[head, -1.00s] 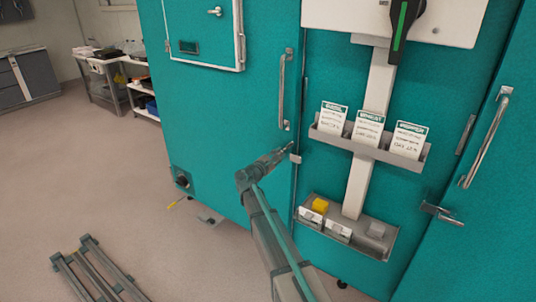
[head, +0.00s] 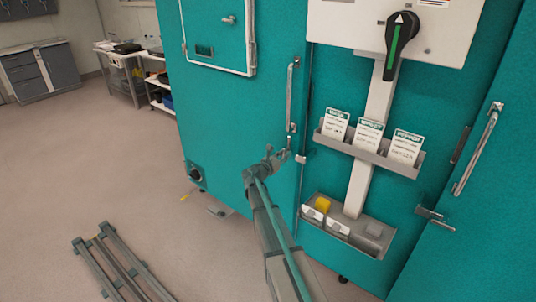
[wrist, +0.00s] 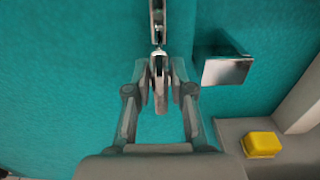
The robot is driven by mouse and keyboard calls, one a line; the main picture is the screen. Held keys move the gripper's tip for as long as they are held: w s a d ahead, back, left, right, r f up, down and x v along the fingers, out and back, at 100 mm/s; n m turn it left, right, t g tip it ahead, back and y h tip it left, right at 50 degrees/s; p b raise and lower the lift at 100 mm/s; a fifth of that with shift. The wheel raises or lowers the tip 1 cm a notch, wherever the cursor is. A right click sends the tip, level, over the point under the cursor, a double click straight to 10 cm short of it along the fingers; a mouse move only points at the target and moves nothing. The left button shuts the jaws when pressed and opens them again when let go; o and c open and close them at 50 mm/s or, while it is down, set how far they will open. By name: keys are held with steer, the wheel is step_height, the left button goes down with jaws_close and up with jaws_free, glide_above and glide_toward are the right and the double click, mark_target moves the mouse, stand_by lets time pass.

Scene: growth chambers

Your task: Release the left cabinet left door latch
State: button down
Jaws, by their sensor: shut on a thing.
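The left door (head: 240,105) is a teal panel with a long vertical metal handle (head: 292,95) and appears closed. Below the handle, my gripper (head: 279,156) is at the door's right edge. In the wrist view, my gripper (wrist: 160,76) is shut on a slim metal latch lever (wrist: 160,98), one finger on each side. The lever lies in line with the handle's lower end above it. A metal catch bracket (wrist: 228,70) stands to the right, apart from the lever; it also shows in the head view (head: 305,158). The fingers partly hide the lever.
Right of the door are a card rack (head: 370,153) and a lower tray (head: 345,238) with a yellow block (head: 323,204). A black rotary switch (head: 402,40) is above. A metal frame (head: 122,265) lies on the open floor at left.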

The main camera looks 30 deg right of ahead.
stand_by(0.3)
steer(key=c, duration=1)
jaws_free()
steer(key=shift+c, duration=0.2)
steer(key=v, duration=1.2)
